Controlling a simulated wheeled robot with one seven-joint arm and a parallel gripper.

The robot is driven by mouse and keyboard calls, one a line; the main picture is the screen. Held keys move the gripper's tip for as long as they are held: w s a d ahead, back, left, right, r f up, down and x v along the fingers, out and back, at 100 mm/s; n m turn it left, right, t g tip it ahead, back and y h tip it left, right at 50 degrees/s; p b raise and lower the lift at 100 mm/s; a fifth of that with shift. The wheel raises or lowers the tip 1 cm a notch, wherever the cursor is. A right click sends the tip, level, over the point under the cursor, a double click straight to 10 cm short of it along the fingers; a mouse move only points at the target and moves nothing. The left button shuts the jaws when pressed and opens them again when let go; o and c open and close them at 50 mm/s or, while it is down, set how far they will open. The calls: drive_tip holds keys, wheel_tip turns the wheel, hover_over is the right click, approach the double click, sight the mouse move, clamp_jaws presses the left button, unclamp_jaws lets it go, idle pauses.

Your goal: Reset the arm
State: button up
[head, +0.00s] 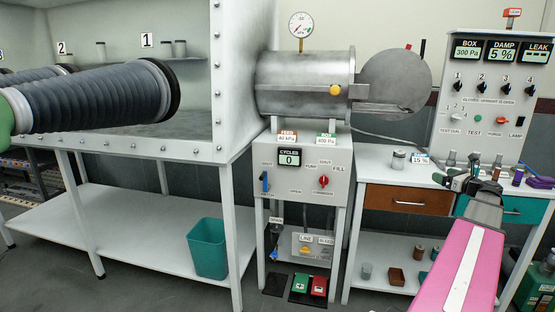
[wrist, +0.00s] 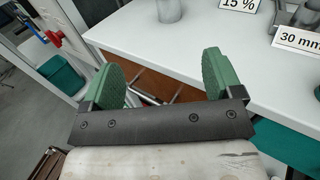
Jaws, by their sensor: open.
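My gripper (wrist: 161,78) is open and empty, with its two green finger pads wide apart in the wrist view. Between and beyond the pads, the white counter edge and the brown drawer front with its handle show. In the head view my gripper (head: 462,181) is at the front edge of the white counter (head: 418,172), in front of the drawers. My pink arm reaches up to it from the lower right. I cannot tell from the head view how far the fingers are from the counter edge.
A steel chamber (head: 300,85) with its round door (head: 396,83) swung open stands left of the counter. A grey metal jar (head: 398,160) and small parts sit on the counter. A glove box (head: 150,148) is left, with a teal bin (head: 208,248) below.

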drive_tip(key=a+f+n+g, duration=0.4)
drive_tip(key=a+f+n, duration=0.4)
drive_tip(key=a, duration=0.6)
drive_tip(key=a+f+n+g, duration=0.5)
drive_tip(key=a+f, duration=0.5)
drive_tip(key=a, duration=0.3)
drive_tip(key=s+a+f+n+g+h, duration=0.3)
drive_tip(key=s+a+f+n, duration=0.4)
drive_tip(key=s+a+n, duration=0.1)
drive_tip(key=s+a+f+n+g+h, duration=0.3)
drive_tip(key=s+a+f+n, duration=0.3)
drive_tip(key=a+n, duration=0.4)
drive_tip(key=shift+s+a+f+g, duration=0.35)
drive_tip(key=shift+s+a+g, duration=0.45)
drive_tip(key=shift+a, duration=0.3)
